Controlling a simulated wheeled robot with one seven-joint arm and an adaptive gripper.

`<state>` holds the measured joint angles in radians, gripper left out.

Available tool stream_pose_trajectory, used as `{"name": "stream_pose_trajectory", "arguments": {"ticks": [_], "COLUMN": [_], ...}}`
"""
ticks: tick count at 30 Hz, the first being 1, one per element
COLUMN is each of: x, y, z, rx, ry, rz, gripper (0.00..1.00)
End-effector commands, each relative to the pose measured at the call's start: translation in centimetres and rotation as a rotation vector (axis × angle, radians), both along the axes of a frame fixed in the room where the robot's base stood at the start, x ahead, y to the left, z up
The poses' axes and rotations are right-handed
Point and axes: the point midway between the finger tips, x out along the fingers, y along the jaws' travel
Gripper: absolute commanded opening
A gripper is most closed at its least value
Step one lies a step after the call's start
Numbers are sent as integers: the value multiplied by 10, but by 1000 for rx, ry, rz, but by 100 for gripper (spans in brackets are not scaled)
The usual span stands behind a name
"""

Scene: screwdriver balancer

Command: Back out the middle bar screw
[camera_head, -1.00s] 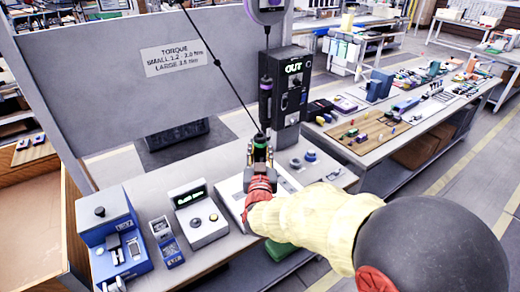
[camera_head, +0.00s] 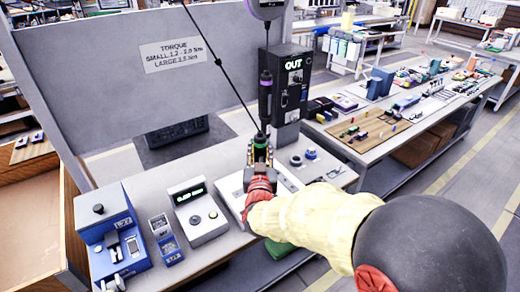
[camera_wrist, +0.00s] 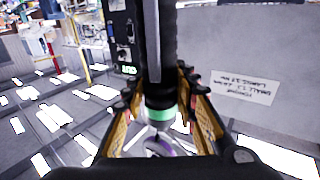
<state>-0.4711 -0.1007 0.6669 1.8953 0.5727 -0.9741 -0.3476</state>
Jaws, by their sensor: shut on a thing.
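My gripper (camera_head: 260,165) is shut on a dark screwdriver (camera_head: 260,141) with a green band, over the front of the bench. The tool stands about upright, and a thin black cable runs from its top to the upper left. In the wrist view the gripper's two fingers (camera_wrist: 168,105) flank the dark screwdriver body (camera_wrist: 160,50), with its green band between them. The pale bar fixture (camera_head: 285,183) lies under and beside my gripper and is partly covered. The middle bar screw and the tool's tip cannot be made out.
A second dark screwdriver with a purple band (camera_head: 265,95) hangs close behind. A black post (camera_head: 292,85) shows "OUT". A grey panel (camera_head: 120,75) rises behind.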

Motion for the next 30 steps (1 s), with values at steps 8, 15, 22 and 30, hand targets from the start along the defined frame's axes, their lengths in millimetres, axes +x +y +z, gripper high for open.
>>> {"name": "stream_pose_trajectory", "arguments": {"ticks": [8,15,22,30], "x": [0,0,0,0], "y": [-1,-1,-1,-1], "z": [-9,-10,-10,-11], "rx": [0,0,0,0], "ry": [1,1,1,1], "rz": [-1,-1,-1,-1], "gripper": [0,0,0,0]}}
